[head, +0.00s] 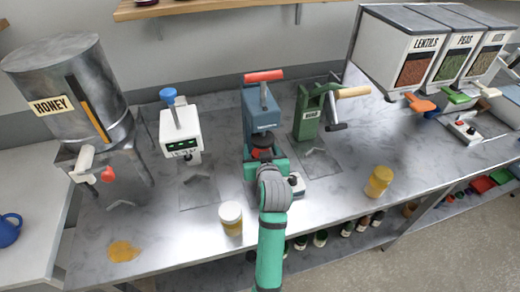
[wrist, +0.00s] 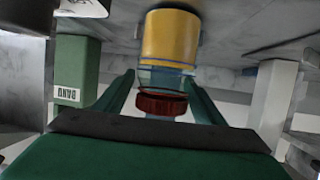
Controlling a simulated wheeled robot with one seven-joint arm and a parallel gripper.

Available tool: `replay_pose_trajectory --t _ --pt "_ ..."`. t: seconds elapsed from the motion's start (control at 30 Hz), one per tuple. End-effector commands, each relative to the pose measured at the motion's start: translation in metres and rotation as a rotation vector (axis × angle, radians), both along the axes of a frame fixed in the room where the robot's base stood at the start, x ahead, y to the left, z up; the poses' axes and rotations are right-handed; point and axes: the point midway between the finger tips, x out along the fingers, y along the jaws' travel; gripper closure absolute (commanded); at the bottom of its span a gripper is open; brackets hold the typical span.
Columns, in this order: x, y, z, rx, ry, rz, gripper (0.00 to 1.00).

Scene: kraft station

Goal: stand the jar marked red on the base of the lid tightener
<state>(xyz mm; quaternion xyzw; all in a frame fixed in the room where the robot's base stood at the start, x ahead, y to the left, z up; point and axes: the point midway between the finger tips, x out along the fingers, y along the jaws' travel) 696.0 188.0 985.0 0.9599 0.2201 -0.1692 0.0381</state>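The lid tightener is the blue press (head: 262,112) with a red top handle, at the middle of the counter in the head view. My gripper (head: 262,163) is at its front, under its head. In the wrist view, which looks upside down, a jar (wrist: 171,38) with yellow-orange contents, clear upper glass and a dark red lid (wrist: 160,103) lies between the fingers of my gripper (wrist: 160,85). The fingers meet both sides of its upper part and seem shut on it. My arm hides the jar's foot and most of the tightener's base, so contact there cannot be told.
A white-lidded jar (head: 231,220) stands front left of my arm, and a yellow jar (head: 379,181) stands right. A green BAND machine (head: 308,113) is close right of the tightener; a white machine (head: 181,131) is left. An amber puddle (head: 123,251) lies front left.

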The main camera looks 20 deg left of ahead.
Motion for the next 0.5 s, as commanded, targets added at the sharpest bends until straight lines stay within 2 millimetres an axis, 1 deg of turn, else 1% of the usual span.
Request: replay_pose_trajectory --t 0.17,0.27,0.37,0.5 --pt "0.0 -0.001 0.0 -0.001 0.0 -0.002 0.37" --pt "-0.005 -0.003 0.002 -0.001 0.0 -0.002 0.37" --pt "-0.015 -0.008 0.006 0.0 -0.001 -0.002 0.37" --pt "-0.037 -0.018 0.015 0.0 -0.001 -0.002 0.37"
